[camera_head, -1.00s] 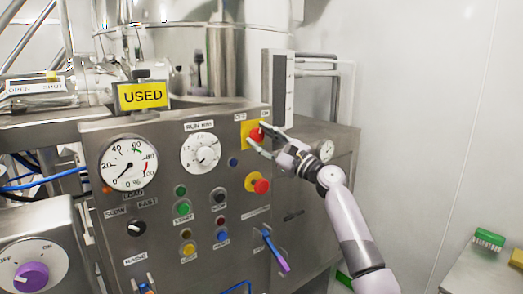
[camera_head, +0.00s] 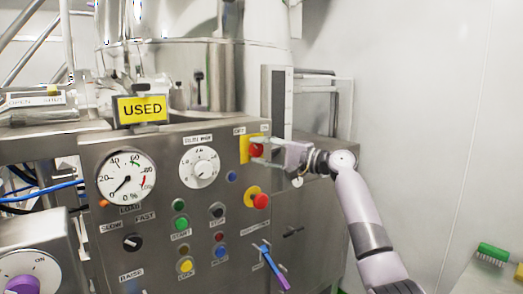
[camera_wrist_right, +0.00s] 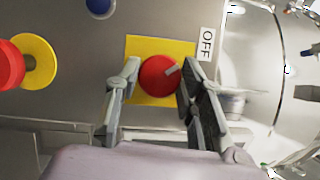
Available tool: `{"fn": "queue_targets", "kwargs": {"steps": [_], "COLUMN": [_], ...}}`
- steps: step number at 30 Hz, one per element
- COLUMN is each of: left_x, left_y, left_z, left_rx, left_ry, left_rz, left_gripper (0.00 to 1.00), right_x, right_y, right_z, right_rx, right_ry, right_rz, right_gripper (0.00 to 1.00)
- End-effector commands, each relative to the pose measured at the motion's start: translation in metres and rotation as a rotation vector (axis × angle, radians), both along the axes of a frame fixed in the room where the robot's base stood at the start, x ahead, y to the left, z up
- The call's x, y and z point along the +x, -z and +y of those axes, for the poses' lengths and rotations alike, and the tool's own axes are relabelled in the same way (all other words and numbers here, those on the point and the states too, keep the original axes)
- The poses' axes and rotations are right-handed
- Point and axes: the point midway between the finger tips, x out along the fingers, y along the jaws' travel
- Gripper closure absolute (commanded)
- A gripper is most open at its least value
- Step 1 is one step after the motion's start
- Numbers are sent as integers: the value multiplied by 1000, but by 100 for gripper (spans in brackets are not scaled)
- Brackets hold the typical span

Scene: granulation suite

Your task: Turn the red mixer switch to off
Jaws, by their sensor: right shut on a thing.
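The red mixer switch (camera_head: 257,150) is a round knob on a yellow plate (camera_head: 244,149) at the panel's upper right. My right gripper (camera_head: 262,145) reaches it from the right and is shut on it. In the right wrist view the red knob (camera_wrist_right: 155,80) sits between the two fingers (camera_wrist_right: 157,88). Its pale mark points up and right, roughly towards the OFF label (camera_wrist_right: 207,43). In the head view, small labels sit above the plate. My left gripper is not in view.
Below the switch is a red mushroom button (camera_head: 261,201) on a yellow collar. A blue button (camera_head: 231,176) and a white dial (camera_head: 200,167) are to the left. A grey vertical box (camera_head: 276,100) stands above my gripper. A green brush (camera_head: 493,254) lies at lower right.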

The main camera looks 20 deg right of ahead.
Motion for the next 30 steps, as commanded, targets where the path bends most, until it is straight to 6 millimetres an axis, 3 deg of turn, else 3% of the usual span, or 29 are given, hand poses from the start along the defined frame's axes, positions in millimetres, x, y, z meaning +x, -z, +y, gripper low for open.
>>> {"fn": "queue_targets", "kwargs": {"steps": [10,24,25,30], "left_x": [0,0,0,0], "left_y": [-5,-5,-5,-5], "left_z": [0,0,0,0], "left_rx": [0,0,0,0], "left_ry": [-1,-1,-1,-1], "left_rz": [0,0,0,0], "left_gripper": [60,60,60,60], "right_x": [0,0,0,0], "right_y": [1,2,2,1], "right_z": [0,1,1,1], "right_rx": [-107,-120,-120,-118], "right_ry": [-1,-1,-1,-1], "right_rz": [-34,-39,-39,-39], "right_gripper": [92,92,63,52]}}
